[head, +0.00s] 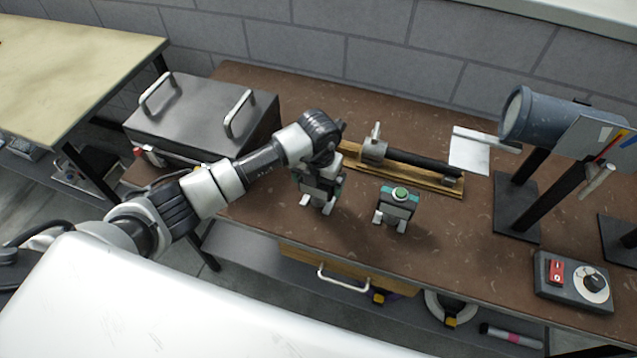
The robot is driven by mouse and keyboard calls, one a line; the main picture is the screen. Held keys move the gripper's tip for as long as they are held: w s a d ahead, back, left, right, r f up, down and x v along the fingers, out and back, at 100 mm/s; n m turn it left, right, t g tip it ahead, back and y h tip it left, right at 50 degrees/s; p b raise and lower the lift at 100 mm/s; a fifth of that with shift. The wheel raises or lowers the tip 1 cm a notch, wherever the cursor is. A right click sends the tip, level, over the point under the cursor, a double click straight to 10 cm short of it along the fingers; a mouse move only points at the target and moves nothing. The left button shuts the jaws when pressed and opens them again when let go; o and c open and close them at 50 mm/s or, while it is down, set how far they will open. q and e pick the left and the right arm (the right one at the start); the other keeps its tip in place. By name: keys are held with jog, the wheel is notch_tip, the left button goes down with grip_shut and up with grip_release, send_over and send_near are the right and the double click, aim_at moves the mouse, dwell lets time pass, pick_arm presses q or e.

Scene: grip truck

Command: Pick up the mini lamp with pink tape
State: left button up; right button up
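A small dark grey cylinder with a pink band (510,335), which looks like the mini lamp with pink tape, lies on its side on the lower shelf at the bottom right. My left gripper (317,204) points down over the left part of the brown tabletop, with its light fingertips apart and nothing seen between them. It is well up and to the left of the lamp. My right arm does not show.
A gripper-like grey and green device (398,200) with no visible arm stands on the brown workbench (345,235). A drawer (345,270) hangs below. A control box (572,282) and a large lamp (545,120) are at right. A metal case (205,115) is at left.

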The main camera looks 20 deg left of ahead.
pick_arm(q)
jog(key=shift+r, duration=0.1)
jog(key=c, duration=0.8)
